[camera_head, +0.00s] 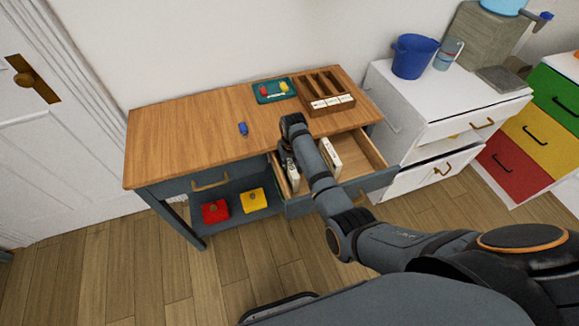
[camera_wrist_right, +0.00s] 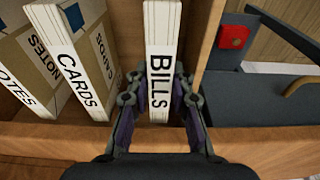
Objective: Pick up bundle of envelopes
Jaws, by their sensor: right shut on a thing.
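A bundle of white envelopes marked BILLS (camera_wrist_right: 160,45) stands upright in the open drawer (camera_head: 372,148), close to one side wall. My right gripper (camera_wrist_right: 161,80) is shut on it, with a finger on each side; in the head view the gripper (camera_head: 288,160) is at the drawer's left side, partly hidden by my forearm. A bundle marked CARDS (camera_wrist_right: 82,85) and one marked NOTES (camera_wrist_right: 25,75) stand beside it in the drawer. A white bundle (camera_head: 331,152) shows right of my arm in the head view. My left gripper is not in view.
The wooden desk top (camera_head: 190,130) holds a small blue object (camera_head: 243,128), a teal tray (camera_head: 262,98) and a brown organizer (camera_head: 310,108). Red (camera_head: 215,211) and yellow (camera_head: 254,200) boxes sit on the shelf below. A white cabinet (camera_head: 405,115) stands at right.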

